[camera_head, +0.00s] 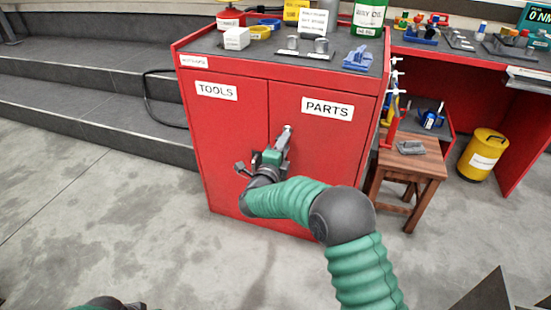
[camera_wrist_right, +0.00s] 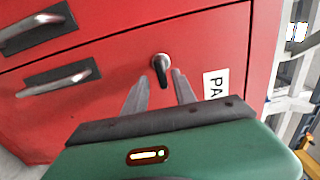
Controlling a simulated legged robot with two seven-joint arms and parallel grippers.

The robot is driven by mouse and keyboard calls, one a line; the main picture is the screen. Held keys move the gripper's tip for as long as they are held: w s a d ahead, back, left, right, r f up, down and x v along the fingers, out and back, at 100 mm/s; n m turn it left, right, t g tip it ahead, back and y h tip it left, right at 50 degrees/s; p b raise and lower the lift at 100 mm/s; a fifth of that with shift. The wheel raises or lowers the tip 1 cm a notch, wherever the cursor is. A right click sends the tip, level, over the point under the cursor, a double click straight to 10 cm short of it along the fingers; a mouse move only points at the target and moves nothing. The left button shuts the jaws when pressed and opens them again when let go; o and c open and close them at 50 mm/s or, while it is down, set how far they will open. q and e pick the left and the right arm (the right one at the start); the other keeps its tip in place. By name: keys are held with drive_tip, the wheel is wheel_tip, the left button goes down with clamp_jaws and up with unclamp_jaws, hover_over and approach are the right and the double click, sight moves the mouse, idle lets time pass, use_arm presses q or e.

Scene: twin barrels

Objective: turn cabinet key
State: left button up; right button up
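The red cabinet (camera_head: 236,130) has two doors labelled TOOLS and PARTS. My right gripper (camera_head: 287,131) reaches the door front, left of and below the PARTS label. In the wrist view its two fingers (camera_wrist_right: 160,78) are apart, one on each side of the key. I cannot tell whether either finger touches it. A dark and green part of my left arm shows at the bottom left of the head view; its fingertips do not show.
Two silver handles (camera_wrist_right: 60,82) sit on dark plates at the left of the wrist view. A wooden stool (camera_head: 410,165) and a yellow bin (camera_head: 483,155) stand right of the cabinet. Grey steps (camera_head: 100,110) lie to its left. The cabinet top holds several items.

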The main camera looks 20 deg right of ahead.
drive_tip(key=p+v, duration=0.5)
drive_tip(key=v, duration=0.9)
drive_tip(key=shift+s+a, duration=0.25)
drive_tip(key=shift+s, duration=0.05)
